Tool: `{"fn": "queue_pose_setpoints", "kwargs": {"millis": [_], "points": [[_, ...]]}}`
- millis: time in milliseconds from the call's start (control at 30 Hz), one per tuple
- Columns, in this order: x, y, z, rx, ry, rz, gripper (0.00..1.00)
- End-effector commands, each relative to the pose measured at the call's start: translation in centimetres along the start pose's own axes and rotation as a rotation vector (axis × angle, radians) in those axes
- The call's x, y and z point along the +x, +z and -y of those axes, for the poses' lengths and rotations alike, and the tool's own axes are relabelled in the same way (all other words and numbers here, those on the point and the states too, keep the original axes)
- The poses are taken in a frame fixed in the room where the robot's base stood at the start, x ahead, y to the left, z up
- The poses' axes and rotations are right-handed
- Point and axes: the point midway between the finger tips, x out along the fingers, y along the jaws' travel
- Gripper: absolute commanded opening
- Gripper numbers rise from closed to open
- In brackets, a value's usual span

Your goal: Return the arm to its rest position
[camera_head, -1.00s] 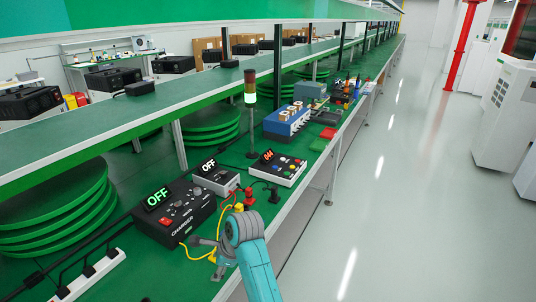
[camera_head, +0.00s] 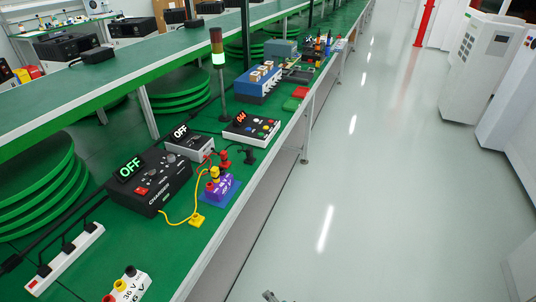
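Only a small dark grey piece of what looks like my gripper (camera_head: 270,296) shows at the bottom edge, over the floor to the right of the bench. The rest of my arm is outside the picture, so I cannot tell whether the gripper is open or shut. No object shows at it. It is apart from the green bench (camera_head: 222,250) and its things. The black charger box (camera_head: 150,182) on the bench displays OFF.
A purple block (camera_head: 222,189) with red and yellow connectors stands beside the charger, near a yellow cable (camera_head: 174,223). A white box (camera_head: 128,286), a power strip (camera_head: 62,257), a button panel (camera_head: 251,130) and a signal tower (camera_head: 219,65) are also on the bench. The floor (camera_head: 370,190) is clear.

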Motion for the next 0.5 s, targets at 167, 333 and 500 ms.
{"fn": "queue_pose_setpoints", "kwargs": {"millis": [167, 333, 500], "points": [[-4.1, -0.4, -5.2, -0.13, -0.042, -0.085, 0.61], [-8.6, -0.5, -8.8, -0.265, -0.074, -0.174, 0.61], [-13.8, -0.3, -11.5, -0.406, -0.093, -0.267, 0.61]]}}
